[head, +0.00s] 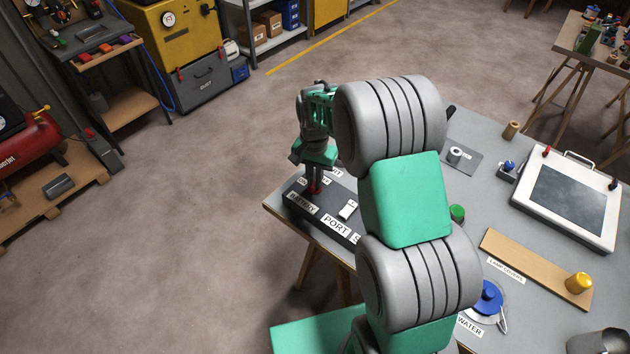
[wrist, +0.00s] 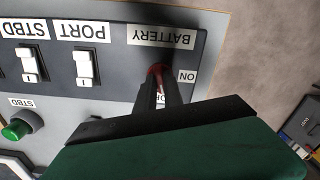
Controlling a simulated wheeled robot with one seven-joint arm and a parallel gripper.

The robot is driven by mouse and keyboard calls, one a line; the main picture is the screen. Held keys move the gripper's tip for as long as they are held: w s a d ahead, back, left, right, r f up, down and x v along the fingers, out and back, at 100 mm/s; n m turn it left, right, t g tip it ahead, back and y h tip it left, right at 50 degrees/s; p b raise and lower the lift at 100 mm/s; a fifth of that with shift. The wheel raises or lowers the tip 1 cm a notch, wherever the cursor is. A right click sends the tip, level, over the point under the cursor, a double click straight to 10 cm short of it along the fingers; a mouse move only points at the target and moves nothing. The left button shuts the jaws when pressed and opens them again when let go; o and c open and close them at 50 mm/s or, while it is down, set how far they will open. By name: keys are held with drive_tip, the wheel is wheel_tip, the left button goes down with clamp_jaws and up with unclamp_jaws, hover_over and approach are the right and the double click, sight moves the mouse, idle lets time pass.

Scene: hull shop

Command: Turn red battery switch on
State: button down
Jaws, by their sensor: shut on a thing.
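The red battery switch (head: 315,187) is on the dark switch panel (head: 343,229) at the left end of the table, by the BATTERY label. In the wrist view a bit of its red (wrist: 155,72) shows between the finger ends, below the upside-down BATTERY label (wrist: 160,36) and beside the ON label (wrist: 187,75). My gripper (head: 314,170) points down over the panel, shut on the red switch. The gripper (wrist: 158,88) hides most of the switch and part of a second label, so its exact angle cannot be told.
White PORT (wrist: 83,66) and STBD (wrist: 30,66) rocker switches and a green button (wrist: 16,130) are near the gripper. On the table are a blue round valve (head: 488,298), a wooden board (head: 535,270) and a white-framed panel (head: 570,195). Open floor lies left of the table.

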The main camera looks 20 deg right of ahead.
drive_tip(key=n+b, duration=0.1)
drive_tip(key=n, duration=0.2)
drive_tip(key=shift+n, duration=0.4)
drive_tip(key=n+b, duration=0.1)
drive_tip(key=n, duration=0.2)
drive_tip(key=shift+n, duration=0.3)
drive_tip(key=n+b, duration=0.1)
drive_tip(key=n, duration=0.3)
drive_tip(key=shift+n, duration=1.4)
drive_tip(key=shift+w+r, duration=0.1)
drive_tip(key=c, duration=1.5)
unclamp_jaws()
drive_tip(key=shift+o, duration=0.2)
wheel_tip(320, 180, up, 8)
drive_tip(key=shift+f+b, duration=0.15)
drive_tip(key=shift+b, duration=0.55)
